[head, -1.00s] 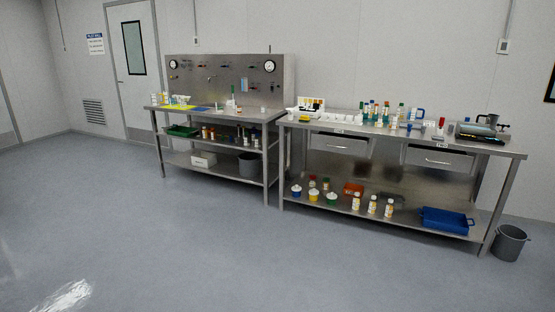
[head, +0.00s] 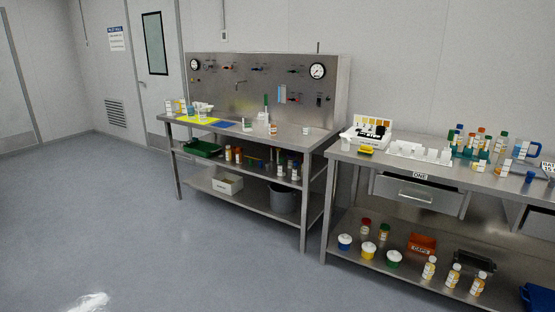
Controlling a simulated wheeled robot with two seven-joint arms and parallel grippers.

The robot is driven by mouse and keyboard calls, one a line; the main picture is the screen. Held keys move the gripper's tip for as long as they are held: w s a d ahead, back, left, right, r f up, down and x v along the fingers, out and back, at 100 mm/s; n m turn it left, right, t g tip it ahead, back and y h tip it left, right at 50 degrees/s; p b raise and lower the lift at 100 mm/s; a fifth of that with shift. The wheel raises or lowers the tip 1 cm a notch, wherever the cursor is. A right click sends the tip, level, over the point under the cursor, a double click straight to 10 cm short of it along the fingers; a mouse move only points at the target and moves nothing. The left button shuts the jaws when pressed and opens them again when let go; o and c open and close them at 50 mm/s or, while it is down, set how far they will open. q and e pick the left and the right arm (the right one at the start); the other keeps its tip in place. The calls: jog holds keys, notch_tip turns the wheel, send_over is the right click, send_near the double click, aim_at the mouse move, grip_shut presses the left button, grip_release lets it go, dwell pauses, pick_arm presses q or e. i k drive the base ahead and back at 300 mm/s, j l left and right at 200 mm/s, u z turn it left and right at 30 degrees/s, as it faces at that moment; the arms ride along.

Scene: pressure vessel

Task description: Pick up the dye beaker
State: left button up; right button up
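I cannot tell for sure which vessel is the dye beaker. A pale, clear vessel (head: 202,111) stands by the yellow mat (head: 190,119) at the left of the left bench (head: 290,139). A small white cup (head: 346,144) stands at the left end of the right bench (head: 345,156). A blue-handled jug (head: 523,150) stands further right on that bench. All are too small to read their contents. Neither of my grippers shows in the head view.
A panel with gauges (head: 262,82) backs the left bench. White tray (head: 420,153), bottles and a rack crowd the right bench. Lower shelves hold a grey bucket (head: 283,199), coloured-lid pots and an orange bin (head: 421,244). The floor (head: 170,240) in front is clear.

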aim_at(272, 125)
jog(key=i, duration=1.35)
jog(key=i+j+z, duration=0.1)
jog(key=i, duration=1.25)
jog(key=i+j+z, duration=0.1)
jog(key=i+z, duration=0.15)
jog(key=i, duration=0.2)
jog(key=i+j+z, duration=0.3)
jog(key=i, duration=0.2)
jog(key=i+j+z, duration=0.25)
jog(key=i, duration=0.15)
